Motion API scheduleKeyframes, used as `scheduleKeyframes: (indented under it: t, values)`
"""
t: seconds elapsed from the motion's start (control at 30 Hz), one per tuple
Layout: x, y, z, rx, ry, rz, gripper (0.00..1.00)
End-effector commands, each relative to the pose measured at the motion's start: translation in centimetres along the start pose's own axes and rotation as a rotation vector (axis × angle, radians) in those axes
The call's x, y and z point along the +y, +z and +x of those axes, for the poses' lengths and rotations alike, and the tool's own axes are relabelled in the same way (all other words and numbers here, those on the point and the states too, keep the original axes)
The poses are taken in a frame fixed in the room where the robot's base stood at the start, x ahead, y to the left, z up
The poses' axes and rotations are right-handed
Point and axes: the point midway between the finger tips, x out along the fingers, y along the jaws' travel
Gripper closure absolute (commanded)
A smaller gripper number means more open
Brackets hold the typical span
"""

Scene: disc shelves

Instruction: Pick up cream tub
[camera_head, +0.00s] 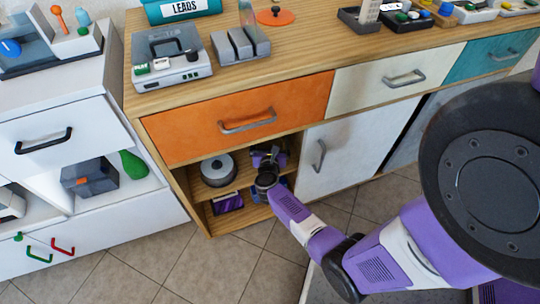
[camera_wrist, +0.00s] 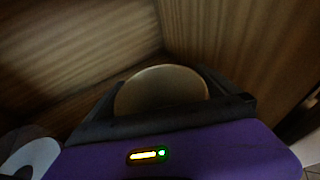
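My gripper (camera_head: 268,165) reaches into the open shelf compartment under the orange drawer. In the wrist view a round, dull cream top (camera_wrist: 160,90), likely the cream tub, sits between the two dark fingers of my gripper (camera_wrist: 162,82). The fingers lie along its left and right sides, close to it. The view is dark, and I cannot tell whether they press on it. Its lower part is hidden behind my gripper. In the head view I cannot make out the tub behind my gripper and wrist.
A grey round pot with a pale lid (camera_head: 218,170) stands just left of my gripper on the same shelf. A purple box (camera_head: 228,202) lies on the shelf below. The orange drawer (camera_head: 235,118) is close above, and a white door (camera_head: 345,140) is to the right.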

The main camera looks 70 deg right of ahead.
Motion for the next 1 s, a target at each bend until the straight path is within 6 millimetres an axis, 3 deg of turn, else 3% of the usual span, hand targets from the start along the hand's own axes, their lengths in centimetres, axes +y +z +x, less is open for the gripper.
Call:
scheduleKeyframes:
  t: [0.07, 0.3, 0.6, 0.8, 1.0]
  values:
    - [0.0, 0.0, 0.0, 0.0, 0.0, 0.0, 0.18]
    - [0.0, 0.0, 0.0, 0.0, 0.0, 0.0, 0.65]
    - [0.0, 0.3, -0.1, -0.001, 0.001, 0.0, 0.66]
    - [0.1, 1.8, -0.6, -0.002, 0.002, 0.001, 0.66]
    - [0.1, 0.4, -4.1, 0.002, 0.004, -0.003, 0.66]
